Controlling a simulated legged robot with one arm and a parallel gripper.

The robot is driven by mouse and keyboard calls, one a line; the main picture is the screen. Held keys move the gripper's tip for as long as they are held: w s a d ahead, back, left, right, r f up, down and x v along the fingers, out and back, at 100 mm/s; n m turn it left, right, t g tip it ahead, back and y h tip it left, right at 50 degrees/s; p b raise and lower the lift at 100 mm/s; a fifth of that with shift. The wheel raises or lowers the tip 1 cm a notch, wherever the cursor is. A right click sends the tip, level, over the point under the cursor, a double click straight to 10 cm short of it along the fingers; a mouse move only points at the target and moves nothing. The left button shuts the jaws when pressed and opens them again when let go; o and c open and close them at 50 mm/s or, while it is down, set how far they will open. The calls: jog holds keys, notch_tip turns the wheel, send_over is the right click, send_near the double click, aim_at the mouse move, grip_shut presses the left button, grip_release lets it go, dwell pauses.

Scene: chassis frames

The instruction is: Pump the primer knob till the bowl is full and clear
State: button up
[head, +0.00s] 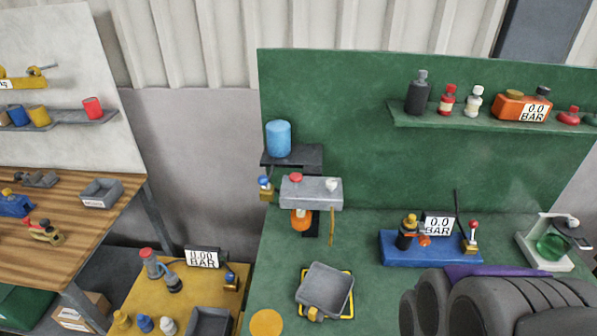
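A grey filter block (312,193) is mounted on the left part of the green back panel. A red knob (296,177) sits on its top left, and a small white knob (333,185) on its top right. I cannot tell for sure which is the primer knob. An orange bowl (301,221) hangs under the block; its fill level and clarity are too small to tell. A blue-handled valve (264,182) is at the block's left. A blue canister (278,138) stands on a dark shelf above. My gripper is not visible; dark grey rounded parts, apparently my arm, fill the lower right.
A grey tray (324,289) lies on the green bench below the block. A blue gauge base (412,250) and a white stand with a green bowl (551,246) are to the right. A yellow bench (180,288) and a wooden bench (70,205) stand left.

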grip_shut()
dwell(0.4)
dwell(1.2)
